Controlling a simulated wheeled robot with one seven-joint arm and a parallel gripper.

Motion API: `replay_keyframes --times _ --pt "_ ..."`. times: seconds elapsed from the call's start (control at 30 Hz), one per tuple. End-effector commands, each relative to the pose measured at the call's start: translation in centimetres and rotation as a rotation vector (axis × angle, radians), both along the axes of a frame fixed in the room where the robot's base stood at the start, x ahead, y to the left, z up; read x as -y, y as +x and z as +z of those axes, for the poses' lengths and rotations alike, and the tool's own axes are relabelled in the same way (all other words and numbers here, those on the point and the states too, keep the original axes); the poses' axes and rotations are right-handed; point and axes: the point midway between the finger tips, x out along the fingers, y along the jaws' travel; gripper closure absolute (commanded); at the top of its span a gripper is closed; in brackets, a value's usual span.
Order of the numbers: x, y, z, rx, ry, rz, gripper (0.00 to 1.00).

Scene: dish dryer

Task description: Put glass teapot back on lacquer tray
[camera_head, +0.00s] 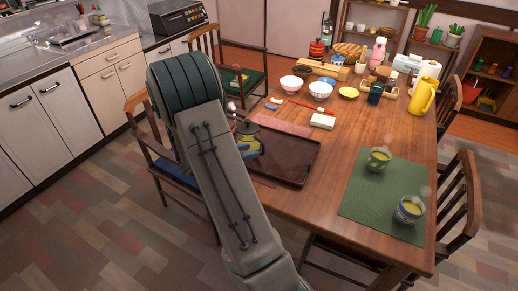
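A dark brown lacquer tray (296,163) lies on the near left part of the wooden table. What looks like the glass teapot (249,146), with a dark top and yellowish contents, shows just right of my arm at the tray's left end. My arm hides part of it, and I cannot tell whether it rests on the tray or is held above it. My gripper is hidden behind my own arm, so its fingers and any hold on the teapot do not show.
A green mat (365,205) with two steaming green tea cups lies at right. A pinkish cloth (282,125) lies behind the tray. Bowls (320,89), a yellow jug (423,95) and other tableware stand farther back. Chairs (462,205) surround the table (345,135).

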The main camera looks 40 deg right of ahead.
Motion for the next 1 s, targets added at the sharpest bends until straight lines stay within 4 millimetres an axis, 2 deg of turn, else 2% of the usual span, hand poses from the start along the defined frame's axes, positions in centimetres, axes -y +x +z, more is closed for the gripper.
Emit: replay_keyframes --times 0.1,0.27,0.37,0.47,0.67,0.8,1.0 --pt "-1.8 0.0 0.8 0.001 0.0 0.002 0.68" --pt "-2.9 -0.2 1.3 0.006 0.003 -0.006 0.68" --pt "-3.5 -1.0 2.3 0.047 0.029 -0.048 0.68" --pt "-4.5 -2.8 3.8 0.137 0.09 -0.14 0.68" --pt "-8.3 -7.9 7.0 0.39 0.285 -0.407 0.68" --pt "-11.7 -11.2 8.5 0.561 0.436 -0.597 0.68" --pt "-17.2 -15.0 10.4 0.781 0.672 -0.869 0.68"
